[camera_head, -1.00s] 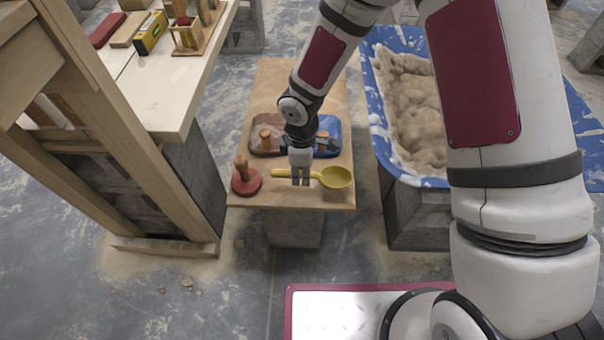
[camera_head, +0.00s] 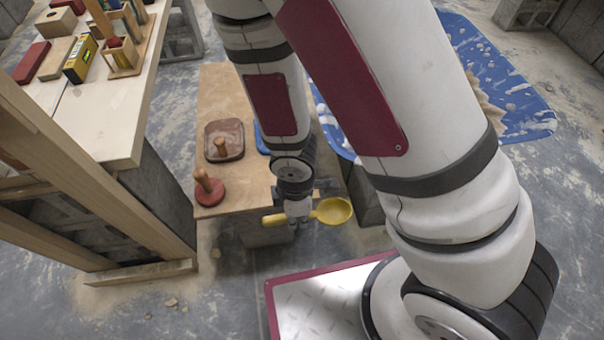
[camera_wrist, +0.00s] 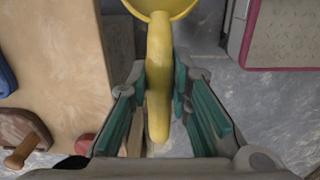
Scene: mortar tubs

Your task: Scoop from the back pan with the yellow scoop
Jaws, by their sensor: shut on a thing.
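My gripper (camera_head: 298,222) is shut on the handle of the yellow scoop (camera_head: 334,211). It holds the scoop up in front of the small wooden table's near edge, bowl to the right and seemingly empty. In the wrist view the yellow handle (camera_wrist: 158,85) runs between the green-lined fingers (camera_wrist: 160,105), with part of the bowl at the top edge. I cannot tell which vessel is the back pan.
The small wooden table (camera_head: 218,90) bears a brown square piece with a knob (camera_head: 232,135), a blue piece (camera_head: 262,140) partly hidden, and a red round piece with a wooden handle (camera_head: 208,195). A workbench (camera_head: 120,120) with a timber frame stands left.

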